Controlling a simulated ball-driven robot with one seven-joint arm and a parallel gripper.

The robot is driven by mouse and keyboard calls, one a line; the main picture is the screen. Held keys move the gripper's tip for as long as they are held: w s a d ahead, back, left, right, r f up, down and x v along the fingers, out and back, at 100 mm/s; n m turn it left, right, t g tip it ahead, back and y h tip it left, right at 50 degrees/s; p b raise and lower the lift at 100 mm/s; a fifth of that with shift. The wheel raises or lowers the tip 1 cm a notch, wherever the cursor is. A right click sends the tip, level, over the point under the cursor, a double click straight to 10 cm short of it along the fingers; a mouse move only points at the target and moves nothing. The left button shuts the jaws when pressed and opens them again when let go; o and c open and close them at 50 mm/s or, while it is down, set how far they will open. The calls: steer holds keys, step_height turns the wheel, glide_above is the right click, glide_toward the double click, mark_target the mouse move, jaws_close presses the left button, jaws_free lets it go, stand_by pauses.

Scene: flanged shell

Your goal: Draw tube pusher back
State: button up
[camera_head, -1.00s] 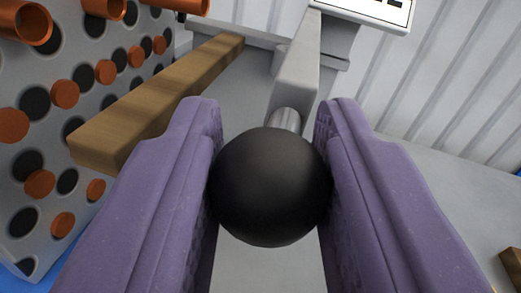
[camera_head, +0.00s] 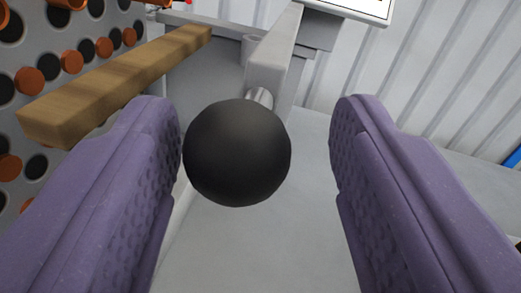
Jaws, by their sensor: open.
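The tube pusher shows as a black ball knob (camera_head: 237,153) on a short metal rod (camera_head: 260,97), which runs into a grey bar (camera_head: 275,52) leading away from me. My gripper (camera_head: 255,140) has two purple padded fingers, spread wide. The knob lies between them, nearer the left finger, with a clear gap to the right finger. At the left finger the gap is very small, and I cannot tell whether they touch.
A wooden beam (camera_head: 115,85) lies at the left, beside a perforated plate (camera_head: 50,100) with several copper tube ends (camera_head: 30,81) and dark holes. A white sign or panel (camera_head: 355,8) is at the top. A ribbed pale wall (camera_head: 420,80) stands behind. The grey surface (camera_head: 260,240) below is clear.

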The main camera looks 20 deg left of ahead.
steer(key=p+v, duration=0.1)
steer(key=v, duration=0.5)
steer(key=shift+s+d, duration=0.2)
steer(key=shift+s, duration=0.2)
